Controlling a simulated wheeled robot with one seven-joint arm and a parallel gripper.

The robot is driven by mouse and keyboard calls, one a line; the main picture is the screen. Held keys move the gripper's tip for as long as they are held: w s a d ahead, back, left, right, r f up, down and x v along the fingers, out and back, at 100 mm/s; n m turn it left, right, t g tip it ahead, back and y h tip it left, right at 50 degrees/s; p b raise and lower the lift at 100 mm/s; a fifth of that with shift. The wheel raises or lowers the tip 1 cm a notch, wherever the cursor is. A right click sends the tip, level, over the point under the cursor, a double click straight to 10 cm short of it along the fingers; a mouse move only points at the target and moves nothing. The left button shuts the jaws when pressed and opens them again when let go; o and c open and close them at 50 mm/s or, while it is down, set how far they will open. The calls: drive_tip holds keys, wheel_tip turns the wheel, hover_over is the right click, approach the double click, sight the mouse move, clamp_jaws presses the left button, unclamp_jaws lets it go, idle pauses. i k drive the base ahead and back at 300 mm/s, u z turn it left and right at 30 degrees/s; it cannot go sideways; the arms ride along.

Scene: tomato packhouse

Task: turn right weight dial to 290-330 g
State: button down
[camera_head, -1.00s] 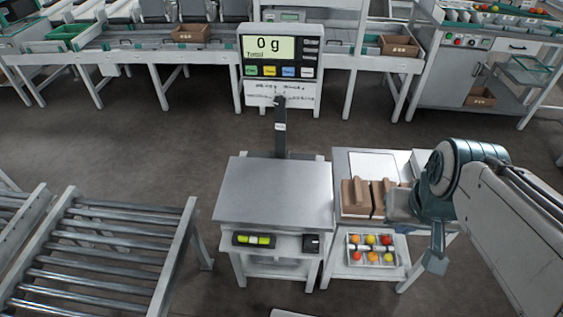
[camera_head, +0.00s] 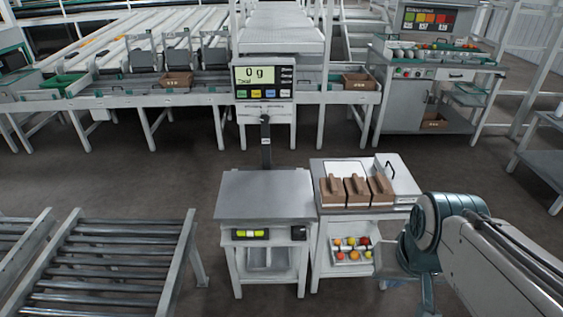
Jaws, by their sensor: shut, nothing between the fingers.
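A control panel (camera_head: 413,72) with small round controls is on the front of the grey cabinet (camera_head: 401,105) at the back right. I cannot make out which control is the right weight dial, nor any gram setting on it. A colour display (camera_head: 427,19) stands above that cabinet. My gripper (camera_head: 427,299) is at the lower right, at the end of my arm, shut and empty. It is partly hidden and close to the bottom edge, far from the panel and touching no control that I can see.
A scale bench (camera_head: 265,193) with a display (camera_head: 263,79) reading 0 g stands in front. Beside it, a side table (camera_head: 326,208) holds brown cartons (camera_head: 357,190), with a tomato tray (camera_head: 340,262) below. A roller conveyor (camera_head: 120,262) is at left. Floor between benches and back line is clear.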

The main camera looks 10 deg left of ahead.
sight(265, 118)
drive_tip(key=z, duration=1.25)
drive_tip(key=i, duration=5.1)
drive_tip(key=u, duration=4.55)
drive_tip(key=i, duration=0.95)
